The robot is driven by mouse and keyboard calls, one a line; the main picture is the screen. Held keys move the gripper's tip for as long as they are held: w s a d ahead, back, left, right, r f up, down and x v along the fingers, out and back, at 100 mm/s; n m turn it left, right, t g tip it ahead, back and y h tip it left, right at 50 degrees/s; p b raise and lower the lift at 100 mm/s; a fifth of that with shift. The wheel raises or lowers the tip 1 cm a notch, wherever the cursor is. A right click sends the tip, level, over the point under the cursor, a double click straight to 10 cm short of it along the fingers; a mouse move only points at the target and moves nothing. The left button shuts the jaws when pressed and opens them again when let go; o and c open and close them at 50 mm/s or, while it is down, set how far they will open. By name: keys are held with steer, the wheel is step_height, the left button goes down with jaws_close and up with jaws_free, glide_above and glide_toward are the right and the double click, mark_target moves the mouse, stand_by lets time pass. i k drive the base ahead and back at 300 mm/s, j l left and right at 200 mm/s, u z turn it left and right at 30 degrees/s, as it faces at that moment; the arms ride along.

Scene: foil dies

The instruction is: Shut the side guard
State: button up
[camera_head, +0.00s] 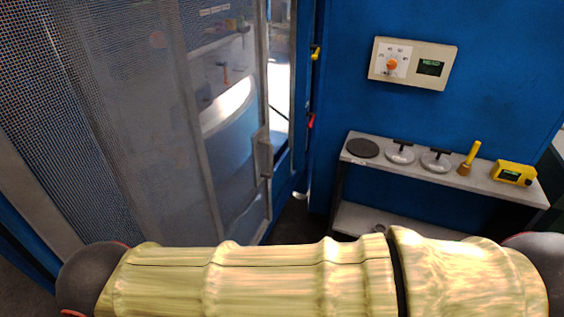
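The side guard (195,130) is a grey-framed panel with mesh and a see-through part, at the left of the head view. A grey upright handle (264,152) sits on its right-hand frame edge. A bright gap shows between that edge and the blue machine frame to its right, so the guard stands partly open. My arm, in a yellowish sleeve, crosses the bottom of the view. My gripper is not in view.
A blue wall with a beige control panel (413,63) and orange knob is at the right. Below it a narrow grey shelf (516,186) holds a black disc (362,148), two discs with black handles, a yellow tool (469,158) and a yellow device (514,173).

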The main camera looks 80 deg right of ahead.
mark_target(19, 184)
steer(key=k+l+z, duration=0.1)
steer(key=z, duration=0.3)
steer(key=l+z, duration=0.3)
steer(key=z, duration=0.15)
steer(key=l+z, duration=0.25)
steer(key=z, duration=0.15)
steer(key=k+l, duration=0.05)
